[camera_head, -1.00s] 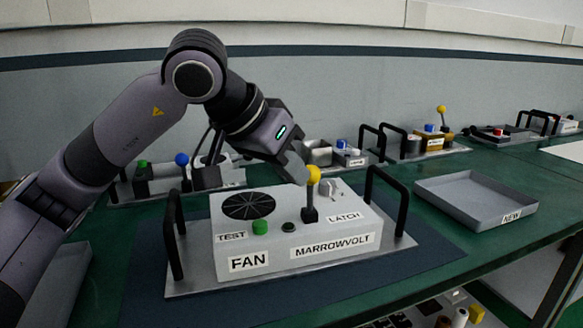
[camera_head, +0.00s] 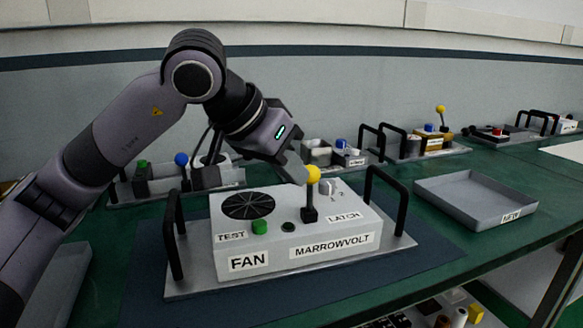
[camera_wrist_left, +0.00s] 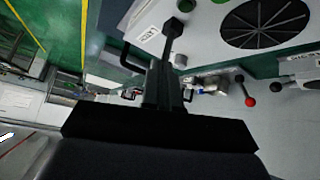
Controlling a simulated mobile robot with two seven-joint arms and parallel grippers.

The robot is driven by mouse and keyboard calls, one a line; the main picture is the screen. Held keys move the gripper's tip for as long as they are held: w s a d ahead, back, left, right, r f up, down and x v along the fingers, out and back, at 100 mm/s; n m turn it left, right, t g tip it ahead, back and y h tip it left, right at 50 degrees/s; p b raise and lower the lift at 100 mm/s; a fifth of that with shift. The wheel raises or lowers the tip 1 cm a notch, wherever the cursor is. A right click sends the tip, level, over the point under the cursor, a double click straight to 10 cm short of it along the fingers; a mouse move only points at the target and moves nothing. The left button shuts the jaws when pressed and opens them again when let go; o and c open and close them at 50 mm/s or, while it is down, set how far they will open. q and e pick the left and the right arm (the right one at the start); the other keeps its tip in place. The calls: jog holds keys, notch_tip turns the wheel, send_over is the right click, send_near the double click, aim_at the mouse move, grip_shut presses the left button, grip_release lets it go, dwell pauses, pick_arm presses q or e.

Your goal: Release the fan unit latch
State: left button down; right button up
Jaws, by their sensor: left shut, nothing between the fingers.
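The fan unit (camera_head: 300,258) is a light grey box on a metal plate with black handles, lettered FAN and MARROWVOLT. Its latch lever (camera_head: 310,200) is a black stalk with a yellow ball (camera_head: 313,174), standing about upright beside the LATCH label (camera_head: 345,217). My left gripper (camera_head: 300,175) is shut and empty, with its tip right at the left side of the yellow ball; I cannot tell whether they touch. In the left wrist view the lever's black base (camera_wrist_left: 173,26) shows, and the gripper body hides the ball. My right gripper is not in view.
A grey tray labelled NEW (camera_head: 460,207) lies to the right of the unit. Other units with levers and handles stand along the back of the green bench. A black handle (camera_head: 388,200) rises at the unit's right end. The blue mat (camera_head: 400,283) in front is clear.

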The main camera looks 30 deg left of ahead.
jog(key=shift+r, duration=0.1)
pick_arm(q)
jog(key=shift+r+p, duration=0.65)
jog(key=shift+r, duration=0.15)
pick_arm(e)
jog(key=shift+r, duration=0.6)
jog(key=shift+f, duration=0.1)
